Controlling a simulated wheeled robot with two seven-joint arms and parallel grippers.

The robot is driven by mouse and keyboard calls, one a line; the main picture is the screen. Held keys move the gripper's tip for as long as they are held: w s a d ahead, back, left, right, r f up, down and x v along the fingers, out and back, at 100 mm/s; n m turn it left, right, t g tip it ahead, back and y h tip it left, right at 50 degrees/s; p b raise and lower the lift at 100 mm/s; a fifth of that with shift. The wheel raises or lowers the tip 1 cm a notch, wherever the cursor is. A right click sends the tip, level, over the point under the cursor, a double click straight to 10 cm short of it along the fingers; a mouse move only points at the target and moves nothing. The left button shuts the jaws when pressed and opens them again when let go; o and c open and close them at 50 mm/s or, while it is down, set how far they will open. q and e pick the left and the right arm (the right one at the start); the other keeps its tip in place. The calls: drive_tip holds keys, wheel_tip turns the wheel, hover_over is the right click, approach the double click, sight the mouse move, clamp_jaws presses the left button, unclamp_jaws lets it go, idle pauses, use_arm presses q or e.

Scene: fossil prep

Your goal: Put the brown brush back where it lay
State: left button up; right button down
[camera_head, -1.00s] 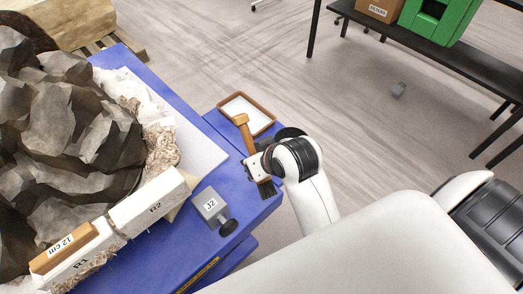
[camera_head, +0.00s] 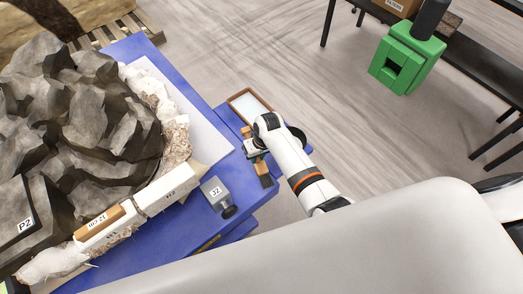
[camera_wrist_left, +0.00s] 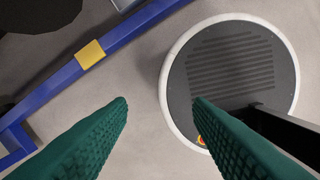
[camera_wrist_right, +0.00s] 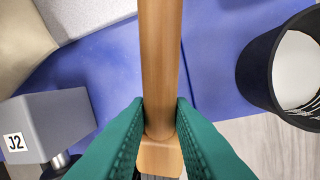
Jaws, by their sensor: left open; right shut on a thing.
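The brown brush (camera_head: 264,178) has a wooden handle and dark bristles. My right gripper (camera_head: 256,154) is shut on it, over the blue table's right end. In the right wrist view its handle (camera_wrist_right: 160,60) runs up the middle between the green fingers (camera_wrist_right: 160,125). My right forearm hides part of the handle in the head view. I cannot tell whether the brush touches the table. My left gripper (camera_wrist_left: 160,102) shows only in the left wrist view. It is open and empty, above the floor and a round grey-topped base.
A brown-rimmed tray (camera_head: 237,94) with white inside lies beyond my right gripper. The grey block J2 (camera_head: 215,192) stands left of the brush. A black cup (camera_wrist_right: 262,75) stands right of the handle. The large grey rock (camera_head: 80,110) fills the table's left.

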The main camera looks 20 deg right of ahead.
sight(260, 160)
drive_tip(key=r, duration=0.1)
drive_tip(key=r+p, duration=0.1)
drive_tip(key=r+g+p, duration=0.1)
drive_tip(key=shift+w+d, duration=0.2)
drive_tip(key=shift+d, duration=0.05)
use_arm(q)
wheel_tip(260, 160, up, 4)
drive_tip(key=r, duration=0.1)
use_arm(e)
drive_tip(key=shift+d+r+p, duration=0.15)
drive_tip(key=shift+r+p, duration=0.2)
drive_tip(key=shift+r, duration=0.05)
wheel_tip(260, 160, down, 8)
drive_tip(key=b, duration=0.8)
drive_tip(key=shift+s+r, duration=0.1)
drive_tip(key=shift+r, duration=0.15)
use_arm(q)
wheel_tip(260, 160, down, 10)
drive_tip(key=b, duration=0.1)
drive_tip(key=shift+s+b, duration=0.15)
drive_tip(key=shift+b, duration=0.2)
use_arm(e)
drive_tip(key=shift+f, duration=1.1)
use_arm(q)
drive_tip(key=shift+d, duration=0.1)
use_arm(e)
drive_tip(key=c, duration=1.2)
unclamp_jaws()
drive_tip(key=shift+r, duration=0.15)
